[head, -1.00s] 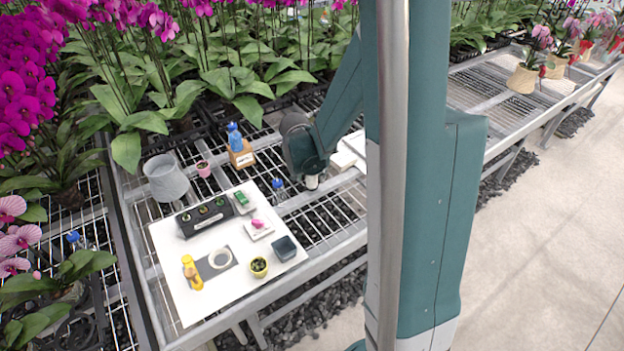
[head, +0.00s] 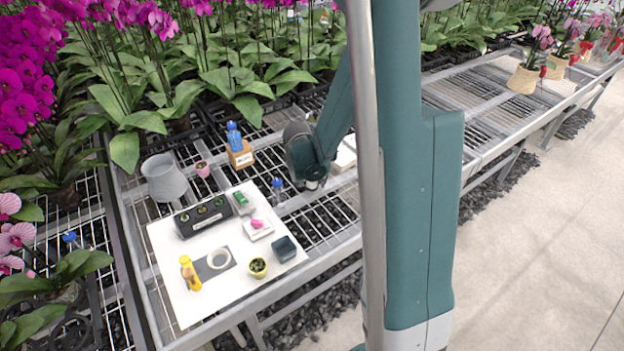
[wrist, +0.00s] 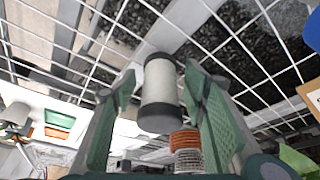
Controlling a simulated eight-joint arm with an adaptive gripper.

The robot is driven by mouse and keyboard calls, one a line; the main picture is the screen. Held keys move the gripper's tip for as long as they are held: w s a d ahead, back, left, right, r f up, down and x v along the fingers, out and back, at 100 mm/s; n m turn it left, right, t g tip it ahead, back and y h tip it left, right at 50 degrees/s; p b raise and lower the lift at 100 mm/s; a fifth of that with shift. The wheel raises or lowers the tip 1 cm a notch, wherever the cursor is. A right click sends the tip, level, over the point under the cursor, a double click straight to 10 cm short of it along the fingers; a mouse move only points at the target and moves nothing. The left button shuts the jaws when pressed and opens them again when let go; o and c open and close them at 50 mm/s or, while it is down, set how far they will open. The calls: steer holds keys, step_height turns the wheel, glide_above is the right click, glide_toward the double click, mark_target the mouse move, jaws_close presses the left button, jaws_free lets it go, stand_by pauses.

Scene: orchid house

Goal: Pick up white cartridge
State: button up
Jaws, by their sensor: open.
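The white cartridge (wrist: 160,88) is a pale cylinder with dark end caps. In the wrist view it stands between the two green fingers of my gripper (wrist: 160,90), with a small gap on each side. The fingers are open and not closed on it. In the head view my gripper (head: 313,182) hangs low over the wire bench, right of the white board.
The white board (head: 170,245) holds a yellow bottle (head: 190,272), a grey ring (head: 219,258) and a black tray (head: 203,217). A blue-capped bottle (head: 277,187) stands just left of my gripper. A blue bottle on a wooden block (head: 240,157) and orchids are behind.

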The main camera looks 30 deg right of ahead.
steer(key=shift+c, duration=0.5)
steer(key=c, duration=0.8)
steer(key=shift+r, duration=0.1)
steer(key=shift+r+p, duration=1.35)
steer(key=shift+r, duration=3.55)
